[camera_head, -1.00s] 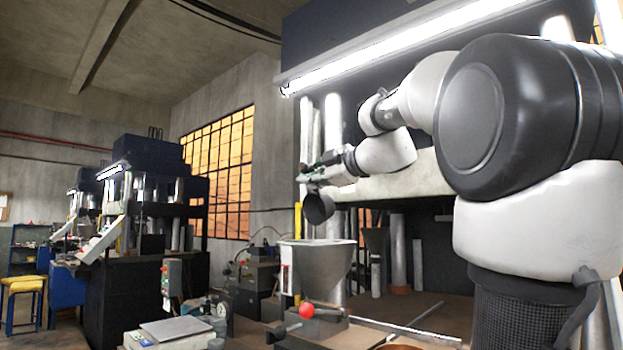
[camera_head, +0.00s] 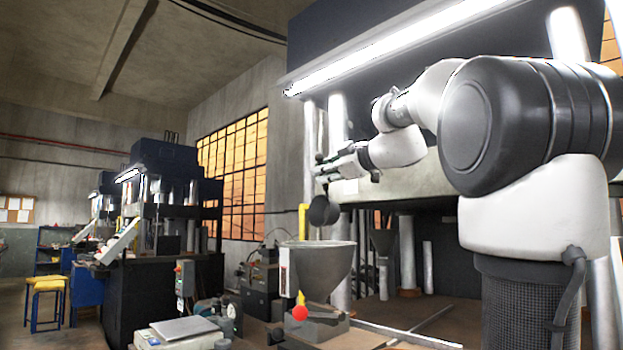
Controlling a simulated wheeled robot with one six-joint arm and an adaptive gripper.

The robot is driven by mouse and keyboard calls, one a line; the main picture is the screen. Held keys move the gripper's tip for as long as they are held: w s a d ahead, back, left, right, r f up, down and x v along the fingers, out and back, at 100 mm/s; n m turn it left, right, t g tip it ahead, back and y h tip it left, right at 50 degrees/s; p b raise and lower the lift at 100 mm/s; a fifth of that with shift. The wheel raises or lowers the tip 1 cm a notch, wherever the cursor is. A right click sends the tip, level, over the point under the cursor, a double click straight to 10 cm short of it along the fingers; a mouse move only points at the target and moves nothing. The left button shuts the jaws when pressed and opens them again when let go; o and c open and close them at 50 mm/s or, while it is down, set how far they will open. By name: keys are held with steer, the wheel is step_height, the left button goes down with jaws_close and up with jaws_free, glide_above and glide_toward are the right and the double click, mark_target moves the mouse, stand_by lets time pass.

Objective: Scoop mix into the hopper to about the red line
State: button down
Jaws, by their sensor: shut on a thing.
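The grey metal hopper (camera_head: 323,268) stands on the bench at centre, its wide mouth facing up. A pale strip (camera_head: 286,272) runs down its left side; I cannot make out a red line on it. My gripper (camera_head: 322,188) is above the hopper, shut on a dark scoop (camera_head: 323,212). The scoop hangs a little above the hopper's rim, apart from it. Its inside and the hopper's inside are hidden, so I cannot tell how much mix is in either.
A red ball knob (camera_head: 299,313) on a lever sits in front of the hopper. A scale (camera_head: 178,331) stands at lower left. A press with a bright lamp (camera_head: 400,45) rises behind my arm.

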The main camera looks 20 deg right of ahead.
steer(key=w+d+f+m, duration=0.2)
steer(key=d+m, duration=0.5)
steer(key=d, duration=0.1)
steer(key=w+d+f+m+t+y, duration=0.1)
steer(key=w+d+f+m, duration=0.1)
steer(key=d+m, duration=0.6)
steer(key=shift+w+d+f+m, duration=0.15)
steer(key=shift+d+f+m, duration=0.15)
steer(key=shift+d+f, duration=0.15)
